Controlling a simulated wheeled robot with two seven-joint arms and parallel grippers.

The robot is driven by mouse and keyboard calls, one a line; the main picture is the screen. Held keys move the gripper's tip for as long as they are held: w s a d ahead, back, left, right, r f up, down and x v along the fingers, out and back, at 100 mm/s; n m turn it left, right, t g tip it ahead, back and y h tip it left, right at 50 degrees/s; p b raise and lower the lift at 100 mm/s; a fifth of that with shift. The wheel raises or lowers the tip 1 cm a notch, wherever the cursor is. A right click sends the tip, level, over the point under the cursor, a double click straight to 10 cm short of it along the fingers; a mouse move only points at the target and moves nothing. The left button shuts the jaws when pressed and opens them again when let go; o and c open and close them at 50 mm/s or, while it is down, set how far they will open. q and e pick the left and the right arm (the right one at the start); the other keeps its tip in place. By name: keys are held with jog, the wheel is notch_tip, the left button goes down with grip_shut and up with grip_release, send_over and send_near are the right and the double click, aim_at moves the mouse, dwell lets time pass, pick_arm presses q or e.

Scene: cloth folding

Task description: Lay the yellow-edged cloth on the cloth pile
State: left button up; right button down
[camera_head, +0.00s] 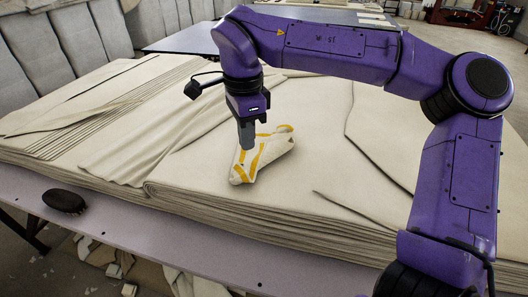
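The yellow-edged cloth (268,152) is a small, crumpled off-white piece with yellow bands. It lies on top of the large beige cloth pile (320,165), near its middle. My purple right arm reaches in from the right, and its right gripper (247,146) points down at the left part of the cloth. The fingertips overlap the cloth in the picture. They show as one grey block from this side, so I cannot tell whether they are apart or pinching fabric. My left gripper is out of view.
The pile rests on a pale table (190,235). A dark oval brush-like object (64,201) lies near its front left edge. Scraps lie on the floor below. Grey upholstered panels (55,45) stand at the back left. The pile's top is open left of the gripper.

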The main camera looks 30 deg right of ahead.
jog(key=w+d+f, duration=0.1)
jog(key=d, duration=0.3)
jog(key=w+d+f, duration=0.1)
jog(key=d, duration=0.4)
jog(key=w+d+f, duration=0.2)
jog(key=d, duration=0.2)
jog(key=shift+d+f, duration=0.1)
jog(key=shift+d, duration=0.05)
jog(key=shift+f, duration=0.5)
jog(key=shift+f+b, duration=0.85)
jog(key=shift+f, duration=1.4)
jog(key=shift+r, duration=0.1)
